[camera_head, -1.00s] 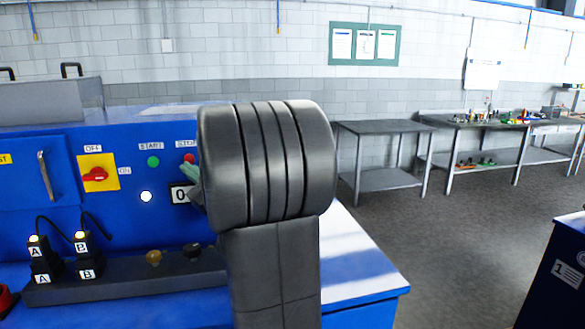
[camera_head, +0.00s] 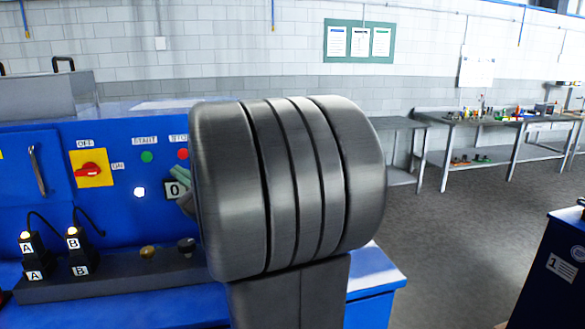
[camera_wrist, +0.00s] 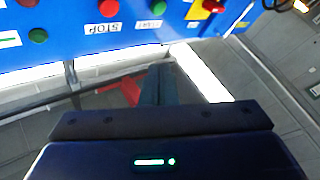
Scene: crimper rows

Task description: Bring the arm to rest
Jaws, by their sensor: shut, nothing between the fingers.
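My gripper (camera_wrist: 159,72) points out into the wrist view with its dark teal fingers together and nothing between them. In the head view only a greenish bit of it (camera_head: 185,203) shows, left of my large grey arm link, which hides the rest. The blue machine panel (camera_head: 105,200) is at the left. In the wrist view the panel's face fills the top, with a red stop button (camera_wrist: 108,8) and a green start button (camera_wrist: 157,6). The fingertips appear apart from both buttons.
The panel has a yellow switch plate with a red knob (camera_head: 91,169) and two black plugs (camera_head: 79,255) on a dark ledge. Metal workbenches (camera_head: 470,124) stand along the back wall. A dark blue cabinet (camera_head: 553,272) is at the right. Grey floor between them is clear.

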